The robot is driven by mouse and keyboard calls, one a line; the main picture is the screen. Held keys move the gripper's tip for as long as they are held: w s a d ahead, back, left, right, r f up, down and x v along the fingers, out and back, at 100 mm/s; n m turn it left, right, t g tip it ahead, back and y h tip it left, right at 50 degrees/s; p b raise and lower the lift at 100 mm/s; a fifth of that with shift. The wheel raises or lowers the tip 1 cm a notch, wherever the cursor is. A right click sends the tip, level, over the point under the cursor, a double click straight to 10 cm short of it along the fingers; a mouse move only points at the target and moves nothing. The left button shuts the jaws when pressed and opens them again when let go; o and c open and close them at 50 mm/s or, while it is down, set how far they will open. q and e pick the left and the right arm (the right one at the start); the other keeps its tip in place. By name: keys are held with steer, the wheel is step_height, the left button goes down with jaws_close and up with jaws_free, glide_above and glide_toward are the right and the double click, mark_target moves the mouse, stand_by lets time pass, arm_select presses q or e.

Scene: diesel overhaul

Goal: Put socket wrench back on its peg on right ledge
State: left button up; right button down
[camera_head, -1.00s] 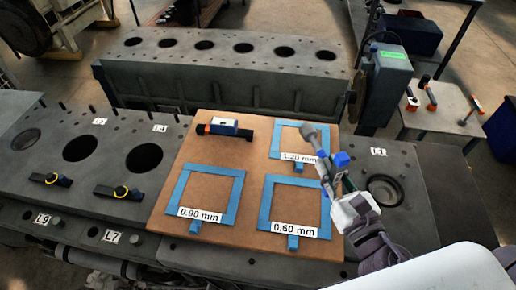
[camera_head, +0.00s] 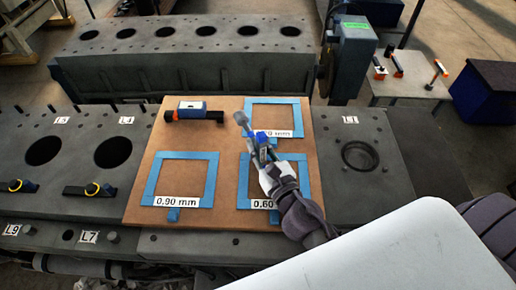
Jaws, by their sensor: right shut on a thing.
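My right gripper (camera_head: 259,152) is shut on the socket wrench and holds it over the brown board. The wrench's grey round head (camera_head: 241,118) points up and to the left, and its shaft runs down into the jaws. The gripper hides the rest of the wrench. In the picture, the gripper overlaps the blue frame (camera_head: 243,182) marked 0.60 and partly covers the label of the frame above it. I cannot make out the wrench's peg or tell which surface is the right ledge. My left gripper is not in view.
The brown board (camera_head: 226,150) also bears a 0.90 mm frame (camera_head: 152,181) and a blue-and-black tool (camera_head: 193,111). An engine block (camera_head: 185,60) stands behind. At the right are a deck with a round bore (camera_head: 360,155) and a small table (camera_head: 400,87) with several orange-and-black tools.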

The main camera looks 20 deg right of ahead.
steer(key=c, duration=1.5)
jaws_free()
steer(key=shift+f, duration=0.15)
steer(key=o, duration=0.4)
